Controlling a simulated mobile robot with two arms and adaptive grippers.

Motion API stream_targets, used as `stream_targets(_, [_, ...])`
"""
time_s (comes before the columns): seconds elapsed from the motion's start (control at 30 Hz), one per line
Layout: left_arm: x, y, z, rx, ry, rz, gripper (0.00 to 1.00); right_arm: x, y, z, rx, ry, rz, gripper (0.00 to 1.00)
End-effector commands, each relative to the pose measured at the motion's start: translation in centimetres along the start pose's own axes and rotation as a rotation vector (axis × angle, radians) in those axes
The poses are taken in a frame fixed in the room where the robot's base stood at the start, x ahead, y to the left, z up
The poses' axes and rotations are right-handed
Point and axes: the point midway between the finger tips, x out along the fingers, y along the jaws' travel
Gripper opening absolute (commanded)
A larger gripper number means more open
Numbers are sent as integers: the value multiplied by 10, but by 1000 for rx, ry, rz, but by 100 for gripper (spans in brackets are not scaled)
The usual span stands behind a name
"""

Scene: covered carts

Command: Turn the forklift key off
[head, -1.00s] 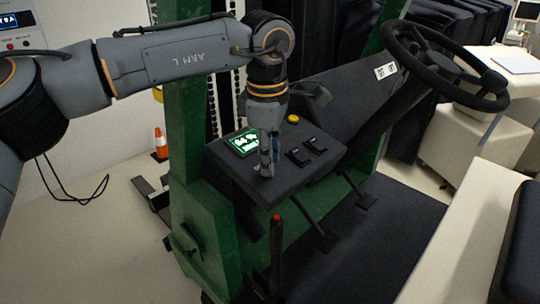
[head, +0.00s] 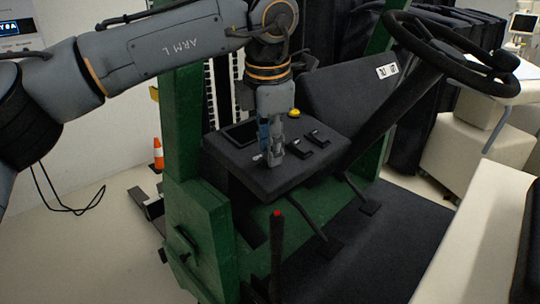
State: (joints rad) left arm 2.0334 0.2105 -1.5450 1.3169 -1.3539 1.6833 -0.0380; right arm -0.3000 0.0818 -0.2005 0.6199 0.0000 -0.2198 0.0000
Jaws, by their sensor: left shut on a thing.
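The green forklift (head: 215,225) stands in the middle with its dark dashboard console (head: 285,180). The small display (head: 240,133) on the console is dark. My left gripper (head: 271,160) points down at the console, just right of and below the display. It is shut on the key, which its fingers hide almost wholly. A small pale spot shows on the console beside the fingertips; I cannot tell if it is part of the key. My right gripper is out of view.
A yellow button (head: 294,114) and two black switches (head: 309,142) sit right of my left gripper. The steering wheel (head: 455,60) rises at the upper right. A red-tipped lever (head: 277,225) stands in front of the console. An orange cone (head: 158,154) is on the floor.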

Motion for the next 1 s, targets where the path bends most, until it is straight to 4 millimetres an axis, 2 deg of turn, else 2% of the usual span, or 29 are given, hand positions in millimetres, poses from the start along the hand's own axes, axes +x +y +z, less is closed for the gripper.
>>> stream_targets(0.03, [6, -2, -1, -38, 4, 5, 0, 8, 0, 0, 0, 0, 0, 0])
stream_targets(0.1, [5, -2, -1, -95, 4, 15, 0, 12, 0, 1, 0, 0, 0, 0])
stream_targets(0.4, [4, -2, 0, -280, 5, 48, 0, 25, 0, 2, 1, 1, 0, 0])
stream_targets(0.7, [3, -3, 0, -360, 7, 62, 0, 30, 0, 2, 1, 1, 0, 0])
stream_targets(1.0, [3, -3, 0, -370, 8, 63, 0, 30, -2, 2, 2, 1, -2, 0])
